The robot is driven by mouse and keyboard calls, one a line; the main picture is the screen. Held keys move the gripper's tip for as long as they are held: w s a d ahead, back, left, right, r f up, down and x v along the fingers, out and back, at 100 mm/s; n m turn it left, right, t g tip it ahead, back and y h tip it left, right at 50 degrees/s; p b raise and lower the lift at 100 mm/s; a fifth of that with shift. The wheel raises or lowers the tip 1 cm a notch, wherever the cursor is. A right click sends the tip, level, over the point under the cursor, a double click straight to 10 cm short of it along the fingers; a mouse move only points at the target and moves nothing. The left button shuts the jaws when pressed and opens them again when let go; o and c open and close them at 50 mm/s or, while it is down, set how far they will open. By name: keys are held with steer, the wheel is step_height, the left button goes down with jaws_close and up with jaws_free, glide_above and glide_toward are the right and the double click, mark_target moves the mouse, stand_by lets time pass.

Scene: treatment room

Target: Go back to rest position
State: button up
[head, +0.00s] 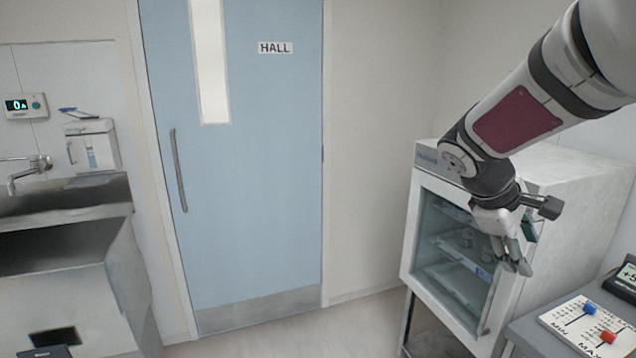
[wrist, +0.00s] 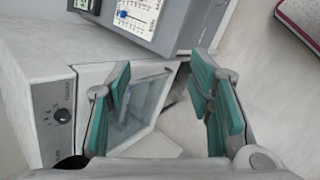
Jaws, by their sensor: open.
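My gripper (head: 512,262) hangs at the right of the head view, fingers pointing down, in front of the glass door of a white cabinet (head: 565,185). In the wrist view my gripper (wrist: 160,100) has its two green-padded fingers spread wide apart, with nothing between them. The cabinet's glass door (wrist: 140,105) shows behind the left finger. I cannot tell whether the gripper touches the cabinet.
A grey surface at the lower right bears a white panel with blue and red sliders (head: 597,325). A sink (head: 65,195) stands at the left. A blue door marked HALL (head: 255,150) is at the back. Floor shows before that door.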

steer(key=s+a+m+t+y, duration=0.1)
steer(key=s+a+m+y, duration=0.2)
steer(key=s+a, duration=0.5)
steer(key=s+a+m+t+y, duration=0.2)
steer(key=s+a+m+y, duration=0.2)
steer(key=s+a, duration=0.4)
steer(key=s, duration=0.6)
steer(key=shift+r+t+y, duration=0.3)
steer(key=shift+r, duration=0.05)
steer(key=shift+d, duration=0.1)
